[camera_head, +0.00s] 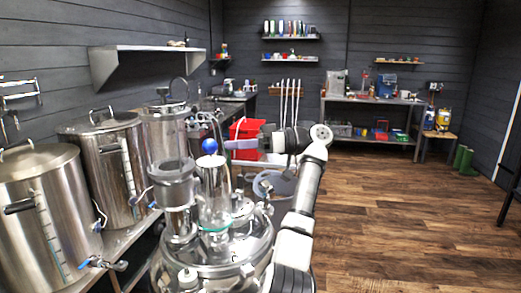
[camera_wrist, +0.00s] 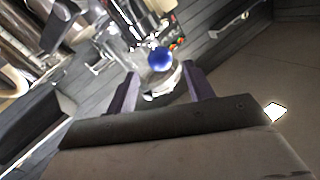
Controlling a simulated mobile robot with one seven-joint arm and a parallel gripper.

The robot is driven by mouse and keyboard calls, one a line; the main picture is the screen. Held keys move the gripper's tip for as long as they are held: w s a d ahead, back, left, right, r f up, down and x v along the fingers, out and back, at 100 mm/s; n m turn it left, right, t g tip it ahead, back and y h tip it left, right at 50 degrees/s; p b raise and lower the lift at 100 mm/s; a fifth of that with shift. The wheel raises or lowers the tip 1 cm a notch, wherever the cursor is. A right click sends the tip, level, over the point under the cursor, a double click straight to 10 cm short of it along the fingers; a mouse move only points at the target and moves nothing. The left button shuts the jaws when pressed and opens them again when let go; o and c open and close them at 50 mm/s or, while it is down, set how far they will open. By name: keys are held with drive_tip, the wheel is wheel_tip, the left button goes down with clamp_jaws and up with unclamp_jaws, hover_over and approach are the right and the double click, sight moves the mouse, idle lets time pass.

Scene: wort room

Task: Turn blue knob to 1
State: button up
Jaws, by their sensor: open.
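The blue knob (camera_head: 210,146) is a round ball at the top of the glass and steel apparatus (camera_head: 215,195) in the head view. It also shows in the wrist view (camera_wrist: 159,60), beyond and roughly between the fingertips. My gripper (camera_head: 230,145) is just to the right of the knob in the head view, with its purple fingers pointing left at about the knob's height. In the wrist view my gripper (camera_wrist: 160,74) is open, with nothing between its fingers. The fingers appear apart from the knob. I cannot read any number or mark for the knob's setting.
Large steel kettles (camera_head: 40,215) stand on the left. A wall shelf (camera_head: 150,58) hangs above them. A red container (camera_head: 243,132) is behind my gripper. A stocked workbench (camera_head: 372,120) stands at the back wall. The wooden floor (camera_head: 420,225) at the right is clear.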

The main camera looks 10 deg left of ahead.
drive_tip(key=b+v, duration=0.1)
drive_tip(key=v, duration=0.6)
drive_tip(key=shift+d, duration=0.15)
